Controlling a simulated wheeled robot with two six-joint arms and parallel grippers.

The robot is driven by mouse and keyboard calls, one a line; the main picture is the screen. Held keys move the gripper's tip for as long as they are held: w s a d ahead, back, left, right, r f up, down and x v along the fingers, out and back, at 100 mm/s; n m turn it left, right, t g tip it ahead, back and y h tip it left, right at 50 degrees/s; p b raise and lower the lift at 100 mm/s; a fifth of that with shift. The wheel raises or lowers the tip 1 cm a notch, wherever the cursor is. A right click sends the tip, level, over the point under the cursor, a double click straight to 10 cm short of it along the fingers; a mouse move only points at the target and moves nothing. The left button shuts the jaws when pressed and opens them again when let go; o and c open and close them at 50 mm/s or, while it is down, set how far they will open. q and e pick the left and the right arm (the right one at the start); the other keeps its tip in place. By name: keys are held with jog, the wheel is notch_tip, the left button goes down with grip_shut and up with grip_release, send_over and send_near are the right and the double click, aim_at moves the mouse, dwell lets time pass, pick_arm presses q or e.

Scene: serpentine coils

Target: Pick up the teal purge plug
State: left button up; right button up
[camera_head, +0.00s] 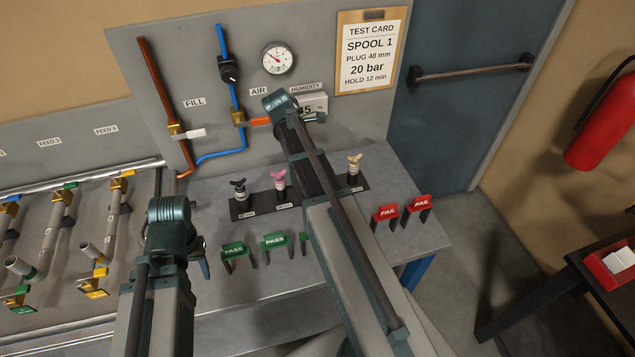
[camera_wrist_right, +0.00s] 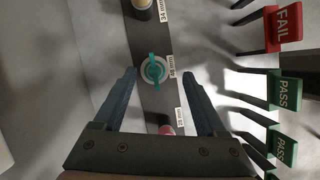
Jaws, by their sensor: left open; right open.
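The teal purge plug (camera_wrist_right: 154,69) stands upright on a dark strip in the right wrist view, with its wing handle up and a pale ring around it. My right gripper (camera_wrist_right: 159,74) is open, with one finger on each side of the plug in that view. It looks empty, and I cannot tell how far above the plug it is. In the head view my right arm hides the plug. My left gripper (camera_head: 203,262) is open and empty over the bench's front left, partly hidden by its own arm.
Black (camera_head: 239,190), pink (camera_head: 279,183) and tan (camera_head: 354,166) plugs share the dark strip. Green PASS tags (camera_head: 236,251) stand in front, and red FAIL tags (camera_head: 384,214) to the right. Behind rises a grey panel with a gauge (camera_head: 278,59) and pipes.

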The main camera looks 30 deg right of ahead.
pick_arm(q)
notch_tip(320, 180, down, 4)
jog(key=b, duration=0.4)
jog(key=shift+f, duration=0.1)
pick_arm(e)
jog(key=f, duration=0.2)
jog(key=d+f, duration=0.1)
jog(key=f, duration=0.1)
jog(key=shift+w+d+f, duration=0.1)
pick_arm(q)
jog(key=shift+f+b, duration=0.45)
jog(key=shift+b, duration=0.1)
pick_arm(e)
jog(key=shift+d+f, duration=0.25)
jog(key=shift+f, duration=0.2)
pick_arm(q)
jog(key=shift+r, duration=0.1)
pick_arm(e)
jog(key=shift+r, duration=0.15)
jog(key=shift+c, duration=0.3)
grip_shut()
